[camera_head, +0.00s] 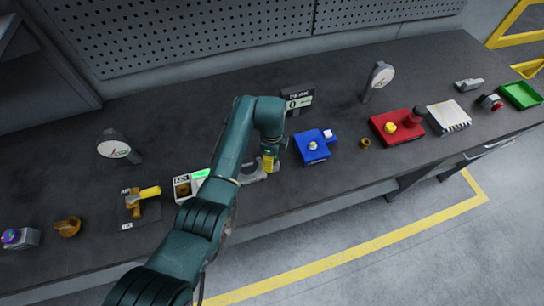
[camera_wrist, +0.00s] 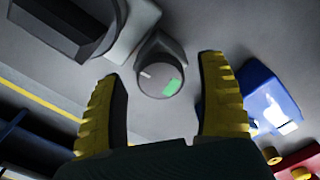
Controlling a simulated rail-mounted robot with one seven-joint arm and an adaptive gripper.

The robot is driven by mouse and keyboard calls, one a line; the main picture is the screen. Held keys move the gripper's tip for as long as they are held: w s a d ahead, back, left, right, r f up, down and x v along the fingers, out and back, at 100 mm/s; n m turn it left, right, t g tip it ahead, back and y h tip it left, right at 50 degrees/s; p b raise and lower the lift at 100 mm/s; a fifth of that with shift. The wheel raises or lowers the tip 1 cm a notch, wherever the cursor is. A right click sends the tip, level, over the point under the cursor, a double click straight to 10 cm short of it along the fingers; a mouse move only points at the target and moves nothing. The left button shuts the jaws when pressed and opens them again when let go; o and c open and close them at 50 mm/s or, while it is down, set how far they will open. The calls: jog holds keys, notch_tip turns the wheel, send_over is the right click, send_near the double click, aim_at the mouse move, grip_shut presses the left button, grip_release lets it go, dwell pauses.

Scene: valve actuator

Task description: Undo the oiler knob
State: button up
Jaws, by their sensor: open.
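A round grey knob (camera_wrist: 159,82) with a white mark and a green patch shows in the wrist view; it appears to be the oiler knob. It sits on a dark grey mount and lies between my two yellow fingers, with gaps on both sides. My gripper (camera_wrist: 163,68) is open and empty, pointing at it. In the head view my gripper (camera_head: 270,162) is over the middle of the bench, beside a pale grey curved piece (camera_head: 254,177). The knob's face cannot be made out there, being small and partly hidden by my arm.
A blue box (camera_head: 313,147) stands just right of my gripper, with a small brass piece (camera_head: 365,143) and a red box (camera_head: 397,127) beyond. A white box with a green display (camera_head: 201,174) is left of my arm. The bench (camera_head: 330,215) is clear toward its front edge.

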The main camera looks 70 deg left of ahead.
jog(key=shift+c, duration=0.4)
jog(key=c, duration=1.1)
jog(key=shift+c, duration=0.2)
